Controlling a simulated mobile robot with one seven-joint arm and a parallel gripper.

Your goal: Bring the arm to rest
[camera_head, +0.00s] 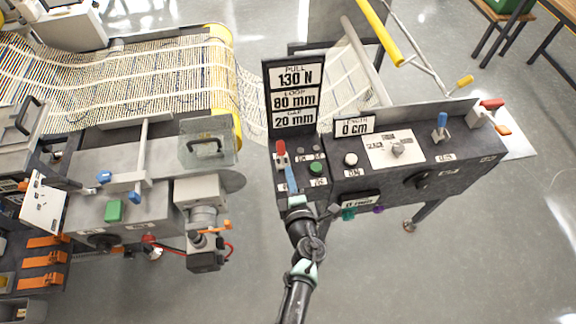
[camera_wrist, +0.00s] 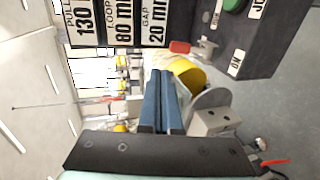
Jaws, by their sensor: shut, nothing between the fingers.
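My gripper (camera_head: 290,172) is at the left end of the dark control console (camera_head: 430,170), just in front of a red-handled lever (camera_head: 281,153). Its two blue fingers are together with nothing between them, as the wrist view (camera_wrist: 160,78) also shows. In the wrist view, the lever's red handle (camera_wrist: 180,47) is just beyond the fingertips, and a gap seems to separate them. My arm reaches up from the bottom of the head view, bent at the wrist.
A sign panel (camera_head: 294,95) reading 130 N, 80 mm and 20 mm stands behind the lever. A green button (camera_head: 316,168) is right of my fingers. The mesh machine (camera_head: 150,205) is on the left. Open floor (camera_head: 430,285) lies at the lower right.

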